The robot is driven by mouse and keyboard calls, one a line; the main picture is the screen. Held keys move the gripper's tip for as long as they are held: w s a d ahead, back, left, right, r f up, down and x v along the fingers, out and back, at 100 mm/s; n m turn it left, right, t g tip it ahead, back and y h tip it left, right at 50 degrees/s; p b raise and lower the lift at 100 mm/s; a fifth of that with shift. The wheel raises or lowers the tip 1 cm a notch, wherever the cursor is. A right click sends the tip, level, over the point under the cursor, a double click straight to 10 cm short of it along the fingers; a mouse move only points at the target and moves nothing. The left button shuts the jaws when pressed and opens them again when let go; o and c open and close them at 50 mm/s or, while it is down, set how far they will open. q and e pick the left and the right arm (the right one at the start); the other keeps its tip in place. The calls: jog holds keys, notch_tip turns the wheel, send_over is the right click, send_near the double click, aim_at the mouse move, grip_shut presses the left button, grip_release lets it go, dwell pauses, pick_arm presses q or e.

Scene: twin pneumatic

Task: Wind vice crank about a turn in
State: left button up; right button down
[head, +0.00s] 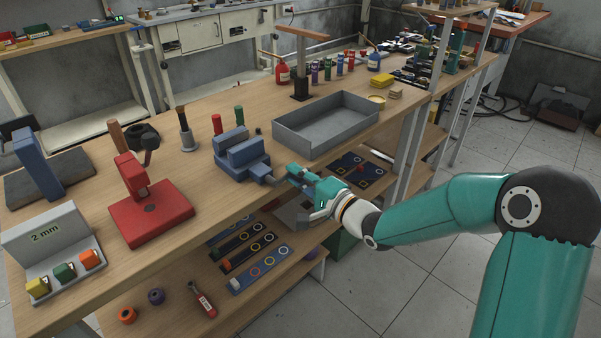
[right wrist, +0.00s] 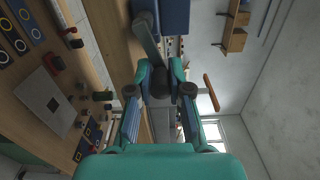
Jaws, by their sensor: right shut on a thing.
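The blue vice (head: 241,158) stands at the front edge of the wooden bench, left of the grey tray. Its grey crank (head: 268,180) sticks out at the front edge, toward my right gripper. My right gripper (head: 296,177) reaches in from the right and is shut on the crank handle. In the right wrist view, the gripper's fingers (right wrist: 160,90) close around the dark crank handle (right wrist: 160,78). The grey crank arm (right wrist: 147,38) runs up from it toward the blue vice (right wrist: 174,15). The fingers partly hide the handle. My left gripper is not in view.
A grey tray (head: 326,130) lies right of the vice. A red press (head: 145,205) stands to the left, with a "2 mm" block (head: 52,240) beyond it. Below the bench edge is a shelf (head: 180,290) with ring boards. Floor is free at the right.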

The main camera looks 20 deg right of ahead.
jog(key=shift+d+r, duration=0.15)
jog(key=shift+r, duration=0.05)
jog(key=c, duration=1.1)
grip_release()
jog(key=shift+f, duration=0.1)
jog(key=v, duration=1.2)
